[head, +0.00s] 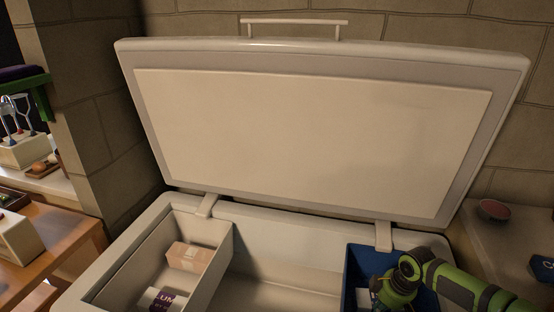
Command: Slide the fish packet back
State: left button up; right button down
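A white chest freezer (118,268) stands with its lid (310,130) raised against the wall. A pale basket (222,262) in its left part holds a tan box (187,257) and a white packet with a dark label (160,300), cut by the lower edge. A blue basket (366,254) sits at the right, with a small pale item (363,298) partly visible in it. I cannot tell which item is the fish packet. My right gripper (396,298) points down into the blue basket; its fingertips are not clearly visible. My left gripper is out of view.
The freezer floor (285,292) between the baskets looks bare. A counter with a reddish bowl (495,210) and a blue item (542,266) stands at the right. A wooden table (60,250) is at the left. The raised lid blocks the back.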

notch_tip(320, 180, up, 9)
jog(key=p, duration=0.7)
jog(key=shift+f+p, duration=0.2)
jog(key=shift+p, duration=0.1)
